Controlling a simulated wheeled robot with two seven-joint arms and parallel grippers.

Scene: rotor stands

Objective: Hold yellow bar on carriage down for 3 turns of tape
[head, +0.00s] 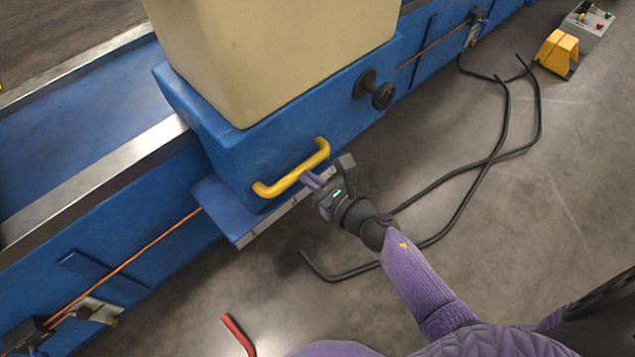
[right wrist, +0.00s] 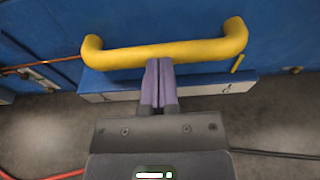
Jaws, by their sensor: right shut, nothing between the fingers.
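The yellow bar (head: 292,172) is a bent handle fixed to the front of the blue carriage (head: 240,150), which carries a large beige housing (head: 275,50). In the right wrist view the bar (right wrist: 165,52) runs across the upper part of the picture. My right gripper (head: 311,181) is shut and empty, its purple fingers pressed together. In the right wrist view its fingertips (right wrist: 159,64) meet the lower edge of the bar near its middle; whether they touch it I cannot tell. The fingers are not around the bar. My left gripper is not in view. No tape shows.
A blue ledge (head: 235,215) juts out below the bar. A black knob (head: 378,92) sticks out to the right. Black cables (head: 470,195) and a red piece (head: 238,335) lie on the floor. A yellow pedal (head: 556,52) stands at the upper right.

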